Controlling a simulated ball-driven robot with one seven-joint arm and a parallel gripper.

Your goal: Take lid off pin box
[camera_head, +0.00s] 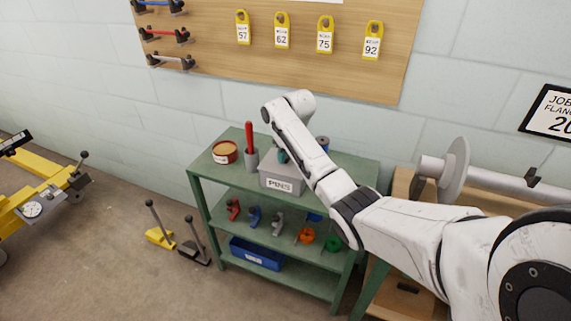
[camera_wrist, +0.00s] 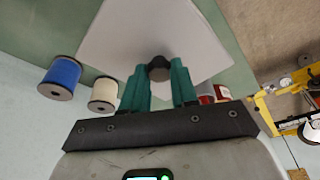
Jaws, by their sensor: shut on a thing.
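The grey pin box (camera_head: 268,181), with a PINS label on its front, stands on the top shelf of the green rack in the head view. My gripper (camera_head: 283,156) is over the box, its teal fingers pointing down. In the wrist view my gripper (camera_wrist: 159,72) is shut on the dark round knob (camera_wrist: 159,66) of the pale grey lid (camera_wrist: 125,35). The lid shows as a flat square beneath the fingers. My arm and fingers hide part of the box top, and I cannot tell whether there is a gap between lid and box.
On the green rack (camera_head: 205,165), a round tin (camera_head: 225,153) and a grey cup with a red-handled tool (camera_head: 251,150) stand left of the box. A blue spool (camera_wrist: 62,76) and a cream spool (camera_wrist: 103,94) are near the lid. Lower shelves hold clamps and a blue bin (camera_head: 257,254).

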